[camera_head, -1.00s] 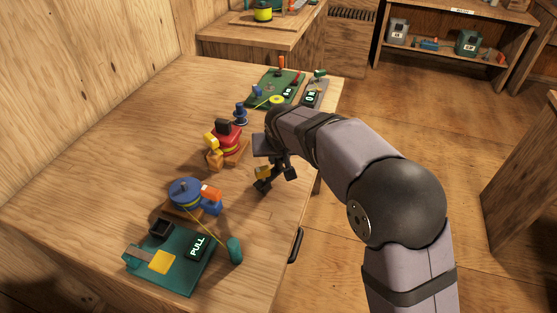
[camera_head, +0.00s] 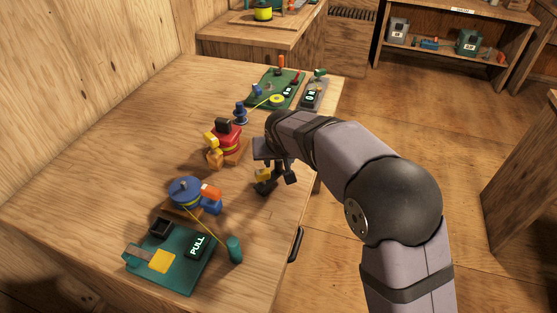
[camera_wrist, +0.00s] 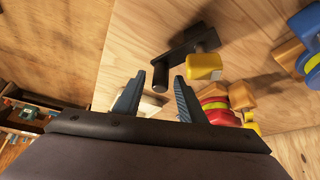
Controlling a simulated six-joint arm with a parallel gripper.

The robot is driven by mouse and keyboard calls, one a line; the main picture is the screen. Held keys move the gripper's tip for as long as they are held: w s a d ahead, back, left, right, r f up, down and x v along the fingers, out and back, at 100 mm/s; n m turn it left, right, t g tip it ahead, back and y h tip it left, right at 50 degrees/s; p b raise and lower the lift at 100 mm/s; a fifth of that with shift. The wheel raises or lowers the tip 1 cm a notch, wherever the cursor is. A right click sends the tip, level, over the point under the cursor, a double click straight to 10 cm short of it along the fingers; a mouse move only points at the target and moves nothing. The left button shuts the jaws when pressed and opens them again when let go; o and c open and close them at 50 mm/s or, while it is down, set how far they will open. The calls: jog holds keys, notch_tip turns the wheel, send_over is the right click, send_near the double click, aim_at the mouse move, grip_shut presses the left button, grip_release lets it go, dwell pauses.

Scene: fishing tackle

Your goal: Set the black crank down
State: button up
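The black crank (camera_wrist: 185,48) has a dark flat arm, a round black peg and a yellow block (camera_wrist: 204,66) at its side. In the wrist view it lies just beyond my fingertips and appears to rest on the wooden tabletop. In the head view the crank (camera_head: 265,187) is low at the table's right side, partly hidden by my gripper. My gripper (camera_wrist: 159,76) is open, with a finger on either side of the peg and visible gaps to it. The head view shows my gripper (camera_head: 277,172) from behind, just over the crank.
A red reel (camera_head: 229,139) on a wooden block and a blue reel (camera_head: 184,190) stand left of my gripper. A green PULL board (camera_head: 180,270) lies at the front. Another green board (camera_head: 262,99) lies at the far end. The table's right edge is close to my gripper.

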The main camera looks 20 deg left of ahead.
jog(key=shift+r, duration=0.25)
jog(key=v, duration=1.2)
jog(key=shift+b, duration=0.4)
jog(key=shift+d+f, duration=0.15)
jog(key=s+d+f+m+g+h, duration=0.1)
jog(key=s+d+f, duration=0.15)
jog(key=d, duration=0.45)
jog(key=s+d+f+g, duration=0.1)
jog(key=d+f, duration=0.3)
jog(key=d, duration=0.3)
jog(key=s+d+f+m+g+h, duration=0.1)
jog(key=s+d+f, duration=0.15)
jog(key=d, duration=0.55)
jog(key=s+d+f+m+g, duration=0.1)
jog(key=s+d+f, duration=0.3)
jog(key=s, duration=0.3)
jog(key=s+d+f+m+g, duration=0.1)
jog(key=s+d+f, duration=0.3)
jog(key=s+d, duration=0.2)
jog(key=shift+s+g, duration=0.3)
jog(key=shift+s, duration=0.4)
notch_tip(320, 180, up, 13)
jog(key=p, duration=1.2)
jog(key=shift+f, duration=0.25)
